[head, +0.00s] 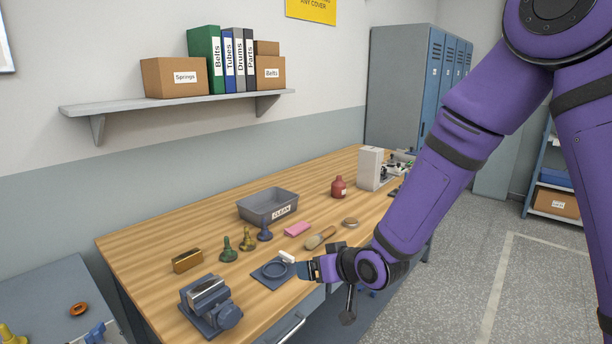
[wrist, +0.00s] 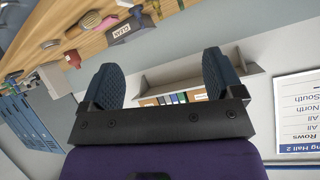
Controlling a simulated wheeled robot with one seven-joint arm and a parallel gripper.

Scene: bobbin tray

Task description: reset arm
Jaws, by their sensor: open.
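My gripper (head: 305,270) is at the front edge of the wooden bench (head: 160,235), beside a dark blue tray (head: 264,278) with a round ring on it. A small white piece (head: 287,257) lies by that tray, close to the fingertips; I cannot tell whether they touch it. In the wrist view my gripper (wrist: 165,75) has its two blue fingers wide apart, with nothing between them. Behind them that view shows the wall and shelf, tilted. My purple arm reaches in from the right of the head view.
A vise (head: 210,305), a brass block (head: 187,261), several small bobbin-like pieces (head: 247,240), a pink block (head: 297,229), a brush (head: 320,238) and a grey "CLEAN" bin (head: 252,201) stand on the bench. A red bottle (head: 338,187) is farther back. Bare wood lies left of the bin.

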